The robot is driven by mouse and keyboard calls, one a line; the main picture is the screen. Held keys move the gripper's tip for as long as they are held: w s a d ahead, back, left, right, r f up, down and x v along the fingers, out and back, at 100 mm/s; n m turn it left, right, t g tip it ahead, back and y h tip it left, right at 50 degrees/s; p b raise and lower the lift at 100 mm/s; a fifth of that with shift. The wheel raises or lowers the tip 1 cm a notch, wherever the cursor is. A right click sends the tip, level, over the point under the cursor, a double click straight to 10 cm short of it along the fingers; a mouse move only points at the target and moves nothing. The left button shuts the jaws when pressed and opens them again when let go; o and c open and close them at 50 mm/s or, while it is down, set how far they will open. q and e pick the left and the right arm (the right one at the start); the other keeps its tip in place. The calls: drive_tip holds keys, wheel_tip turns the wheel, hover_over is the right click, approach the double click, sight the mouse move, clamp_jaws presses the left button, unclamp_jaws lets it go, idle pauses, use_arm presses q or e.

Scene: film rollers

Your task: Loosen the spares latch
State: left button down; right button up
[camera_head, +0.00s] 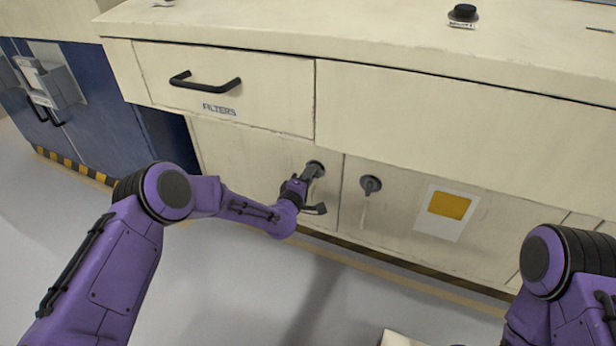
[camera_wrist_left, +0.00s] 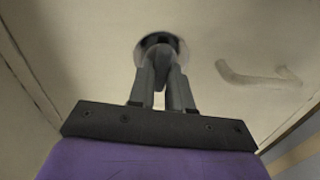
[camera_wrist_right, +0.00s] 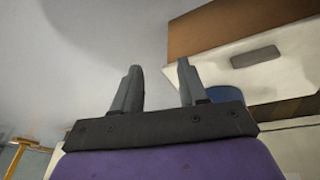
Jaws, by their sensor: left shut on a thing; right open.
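A round latch (camera_head: 316,168) sits on the pale cupboard door (camera_head: 240,155) below the FILTERS drawer. It also shows in the left wrist view (camera_wrist_left: 160,42), ringed by a round plate. My left gripper (camera_head: 307,178) reaches it from below, its fingers (camera_wrist_left: 161,75) shut on the latch's knob; they hide much of it. A second round latch (camera_head: 370,184) is on the door to the right, with nothing touching it. I see no readable spares label. My right gripper (camera_wrist_right: 160,82) is open and empty in the right wrist view, away from both latches.
The FILTERS drawer (camera_head: 220,85) with its black handle (camera_head: 205,82) is shut above. A black knob (camera_head: 463,13) stands on the counter (camera_head: 340,35). A blue cabinet (camera_head: 85,115) is at the left. The floor (camera_head: 250,300) in front is largely clear.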

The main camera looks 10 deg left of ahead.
use_arm(q)
drive_tip(key=c, duration=1.1)
unclamp_jaws()
drive_tip(key=s+p, duration=0.1)
drive_tip(key=s, duration=0.2)
drive_tip(key=s+a+p, duration=0.1)
drive_tip(key=s, duration=0.3)
drive_tip(key=s+a+p, duration=0.1)
drive_tip(key=s+p, duration=0.1)
drive_tip(key=s, duration=0.1)
drive_tip(key=shift+s, duration=0.15)
use_arm(e)
drive_tip(key=shift+m+t+h, duration=0.4)
drive_tip(key=shift+t, duration=0.1)
drive_tip(key=r, duration=0.2)
drive_tip(key=w+r, duration=0.1)
drive_tip(key=r, duration=0.1)
drive_tip(key=shift+w+d, duration=0.1)
drive_tip(key=shift+d, duration=0.1)
